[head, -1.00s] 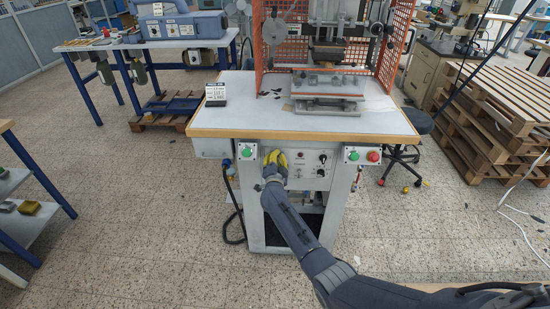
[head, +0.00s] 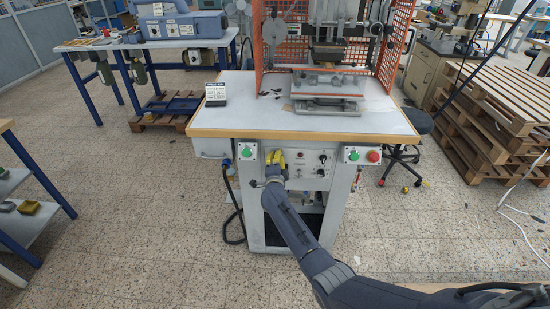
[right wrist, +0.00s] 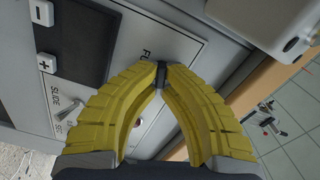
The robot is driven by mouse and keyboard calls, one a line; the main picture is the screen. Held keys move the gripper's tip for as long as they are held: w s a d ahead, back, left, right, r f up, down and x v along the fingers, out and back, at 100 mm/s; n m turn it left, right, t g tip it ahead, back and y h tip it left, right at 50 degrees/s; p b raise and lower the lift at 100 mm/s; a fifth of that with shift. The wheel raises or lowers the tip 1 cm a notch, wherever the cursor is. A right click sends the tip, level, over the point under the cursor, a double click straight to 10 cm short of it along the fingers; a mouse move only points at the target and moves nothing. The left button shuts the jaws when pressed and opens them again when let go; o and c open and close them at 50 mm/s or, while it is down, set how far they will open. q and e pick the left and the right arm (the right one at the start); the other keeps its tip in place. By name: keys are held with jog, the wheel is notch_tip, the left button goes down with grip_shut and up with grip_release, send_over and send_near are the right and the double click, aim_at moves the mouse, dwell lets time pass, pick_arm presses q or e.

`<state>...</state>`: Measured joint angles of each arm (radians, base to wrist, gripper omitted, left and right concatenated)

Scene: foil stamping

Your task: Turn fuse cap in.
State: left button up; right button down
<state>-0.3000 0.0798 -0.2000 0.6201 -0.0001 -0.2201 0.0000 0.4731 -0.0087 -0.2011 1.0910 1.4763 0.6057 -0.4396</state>
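The fuse cap (right wrist: 162,72) is a small dark cap on the grey control panel (right wrist: 188,45), beside a partly covered label that starts with "FU". My right gripper (right wrist: 162,68) has its two yellow fingertips closed on the cap from both sides. In the head view the right gripper (head: 276,158) is at the upper left of the machine's front panel, below the table edge. The fingers hide how deep the cap sits. My left gripper is not in view.
A green button (head: 247,150) sits left of the gripper. A black knob (head: 322,158) and a red button (head: 373,156) are to the right. The wooden table edge (head: 300,136) overhangs just above. In the right wrist view a toggle switch (right wrist: 68,110) is nearby.

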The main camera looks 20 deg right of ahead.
jog(key=shift+d+r, duration=0.1)
jog(key=shift+r, duration=0.05)
jog(key=m, duration=0.2)
jog(key=shift+m, duration=0.3)
jog(key=c, duration=1.4)
grip_release()
jog(key=shift+f, duration=0.2)
jog(key=v, duration=1)
